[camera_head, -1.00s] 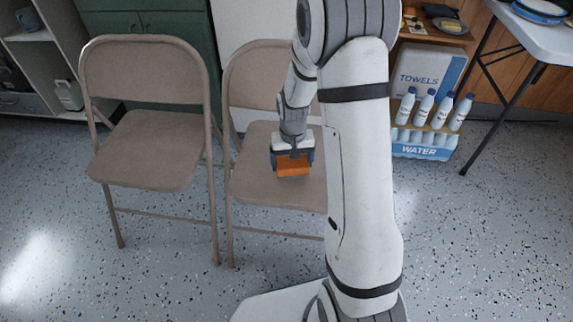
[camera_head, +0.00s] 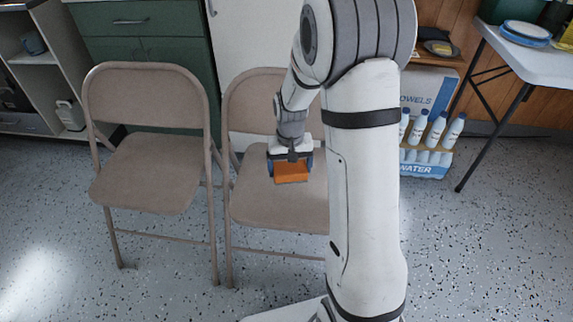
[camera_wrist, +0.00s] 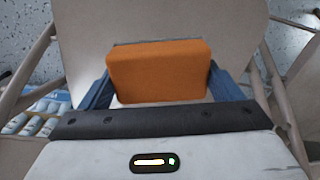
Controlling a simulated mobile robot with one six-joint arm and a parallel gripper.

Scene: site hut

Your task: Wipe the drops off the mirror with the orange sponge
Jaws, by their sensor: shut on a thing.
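The orange sponge (camera_head: 291,172) is held between the two fingers of my gripper (camera_head: 290,166), over the seat of the right-hand folding chair. In the wrist view the sponge (camera_wrist: 160,70) sits between the blue-grey fingers of my gripper (camera_wrist: 158,85), one at each side. My gripper is shut on it. Whether the sponge touches the seat or is a little above it, I cannot tell. No mirror and no drops show in either view.
A left folding chair (camera_head: 150,175) stands beside the right folding chair (camera_head: 262,195). Green drawers (camera_head: 145,45) are behind them. Water bottles (camera_head: 436,130) and a white table (camera_head: 530,45) are at the right. Speckled floor is free at the front left.

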